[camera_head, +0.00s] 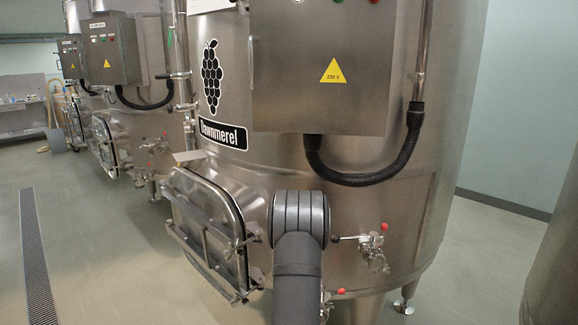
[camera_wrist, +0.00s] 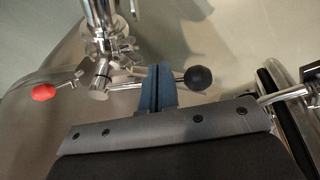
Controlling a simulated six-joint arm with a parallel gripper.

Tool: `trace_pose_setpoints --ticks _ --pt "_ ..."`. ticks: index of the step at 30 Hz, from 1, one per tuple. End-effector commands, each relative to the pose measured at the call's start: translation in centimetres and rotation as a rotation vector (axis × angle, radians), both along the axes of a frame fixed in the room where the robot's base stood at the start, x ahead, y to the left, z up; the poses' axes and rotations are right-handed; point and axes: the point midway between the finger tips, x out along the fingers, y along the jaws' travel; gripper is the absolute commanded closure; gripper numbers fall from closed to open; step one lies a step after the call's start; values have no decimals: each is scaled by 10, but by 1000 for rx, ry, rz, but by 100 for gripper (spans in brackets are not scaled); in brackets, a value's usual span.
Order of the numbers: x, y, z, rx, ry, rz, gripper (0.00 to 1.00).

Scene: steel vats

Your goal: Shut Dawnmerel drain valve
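The Dawnmerel vat (camera_head: 300,180) carries a black name plate (camera_head: 223,134) in the head view. Another red knob (camera_head: 341,291) shows lower, partly hidden by my arm. In the wrist view, my gripper (camera_wrist: 157,82) has its blue fingers together. They overlap a metal lever with a black ball (camera_wrist: 198,78); I cannot tell whether they touch it. A red-knobbed handle (camera_wrist: 43,92) is left of the steel fitting (camera_wrist: 101,80).
A hatch (camera_head: 210,225) with protruding bars stands left of my arm; its edge shows at right in the wrist view (camera_wrist: 285,105). A control box (camera_head: 322,75) and black hose (camera_head: 365,178) are above. Another vat edge (camera_head: 555,260) is at right. The left floor is open.

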Motion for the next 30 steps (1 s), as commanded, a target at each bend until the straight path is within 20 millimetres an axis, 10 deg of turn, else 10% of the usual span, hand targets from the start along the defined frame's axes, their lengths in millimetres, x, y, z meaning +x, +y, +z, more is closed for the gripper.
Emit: trace_pose_setpoints --ticks 30 --pt "14 5 1 0 -5 1 100"
